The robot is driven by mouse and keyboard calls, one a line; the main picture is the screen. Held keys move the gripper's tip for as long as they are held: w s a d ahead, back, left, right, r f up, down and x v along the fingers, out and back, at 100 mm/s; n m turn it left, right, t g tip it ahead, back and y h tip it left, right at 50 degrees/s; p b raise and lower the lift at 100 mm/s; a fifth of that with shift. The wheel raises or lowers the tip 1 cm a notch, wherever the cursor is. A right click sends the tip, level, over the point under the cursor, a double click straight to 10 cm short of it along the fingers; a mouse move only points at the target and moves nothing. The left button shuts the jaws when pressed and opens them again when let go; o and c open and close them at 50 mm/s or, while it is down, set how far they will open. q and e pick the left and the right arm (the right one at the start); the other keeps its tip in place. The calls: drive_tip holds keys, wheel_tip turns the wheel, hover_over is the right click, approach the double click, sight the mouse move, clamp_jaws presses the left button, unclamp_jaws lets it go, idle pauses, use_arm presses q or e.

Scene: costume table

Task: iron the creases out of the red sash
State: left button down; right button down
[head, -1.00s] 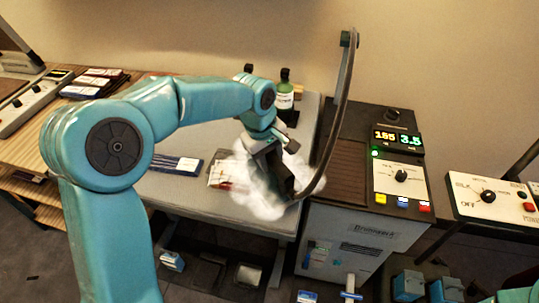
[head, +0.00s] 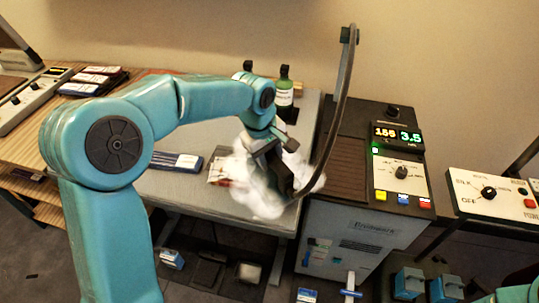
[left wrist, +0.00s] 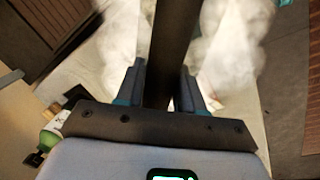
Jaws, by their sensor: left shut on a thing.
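My left gripper (head: 268,148) is shut on a dark iron (head: 278,178), low over the right front of the pale ironing table (head: 180,190). In the left wrist view my fingers (left wrist: 162,88) close around a dark bar, probably its handle. White steam (head: 262,200) billows around the iron and hides the surface below, so I cannot tell whether it touches cloth. A small patch of red and white (head: 217,168) shows left of the steam; I cannot tell whether it is the red sash. My right gripper is not in view.
A steam station (head: 345,240) with lit displays stands right of the table. A curved hose (head: 340,100) runs from a post to the iron. A green-capped bottle (head: 284,98) stands at the back. A dark blue striped pack (head: 175,161) lies on the left.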

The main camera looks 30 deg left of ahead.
use_arm(q)
drive_tip(key=shift+f, duration=0.35)
idle(2.3)
drive_tip(key=shift+r, duration=0.15)
drive_tip(key=shift+r+p, duration=0.3)
drive_tip(key=shift+r, duration=0.25)
drive_tip(key=shift+r+p, duration=1.45)
drive_tip(key=shift+r, duration=0.5)
drive_tip(key=shift+a+f, duration=0.1)
